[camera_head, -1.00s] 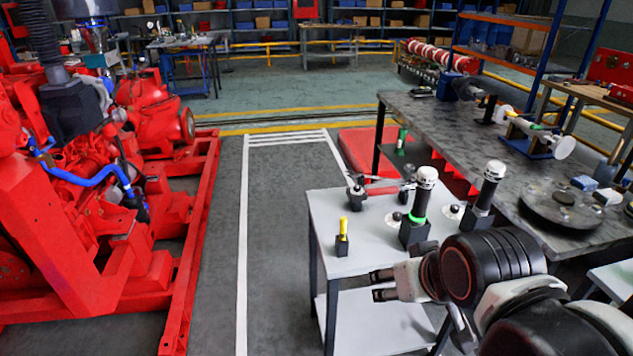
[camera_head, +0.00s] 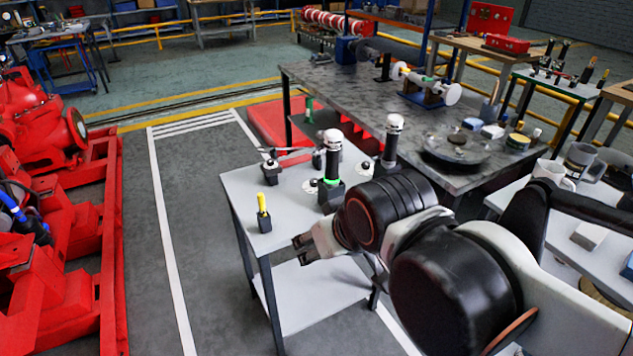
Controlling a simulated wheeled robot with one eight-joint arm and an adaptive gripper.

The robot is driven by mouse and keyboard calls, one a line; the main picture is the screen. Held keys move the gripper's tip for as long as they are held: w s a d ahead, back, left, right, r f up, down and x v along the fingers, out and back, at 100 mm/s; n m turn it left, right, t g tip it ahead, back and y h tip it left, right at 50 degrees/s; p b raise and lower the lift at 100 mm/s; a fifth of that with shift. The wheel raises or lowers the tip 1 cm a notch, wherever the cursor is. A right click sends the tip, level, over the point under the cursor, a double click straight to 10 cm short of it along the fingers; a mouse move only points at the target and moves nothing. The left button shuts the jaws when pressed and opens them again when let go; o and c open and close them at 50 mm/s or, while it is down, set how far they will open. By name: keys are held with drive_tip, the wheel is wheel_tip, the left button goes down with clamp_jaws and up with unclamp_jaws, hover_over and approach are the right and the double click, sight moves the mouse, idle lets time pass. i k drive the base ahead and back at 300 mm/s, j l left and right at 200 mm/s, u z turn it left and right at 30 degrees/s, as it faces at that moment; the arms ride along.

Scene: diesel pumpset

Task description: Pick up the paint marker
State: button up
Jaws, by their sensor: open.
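A yellow paint marker (camera_head: 262,203) stands upright in a small black block holder (camera_head: 264,219) near the left edge of a white two-level table (camera_head: 243,192). My gripper (camera_head: 299,248) is at the table's front edge, in the picture below and right of the marker. It points left, is open and appears empty. It is apart from the marker. My arm's dark, rounded links hide the table's right part.
Two dark cylinders with white tops, one with a green ring (camera_head: 332,160) and one plain (camera_head: 392,145), stand behind my gripper. A small metal device (camera_head: 272,170) sits behind the marker. A grey workbench (camera_head: 340,90) stands behind. The floor left of the table is clear.

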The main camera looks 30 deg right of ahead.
sight(260, 196)
drive_tip(key=k+l+z, duration=0.1)
drive_tip(key=z, duration=1.3)
drive_tip(key=u, duration=1.55)
drive_tip(key=k+l, duration=0.1)
drive_tip(key=l, duration=0.3)
drive_tip(key=k+l, duration=0.15)
drive_tip(key=l, duration=0.25)
drive_tip(key=k+l, duration=0.1)
drive_tip(key=l, duration=0.3)
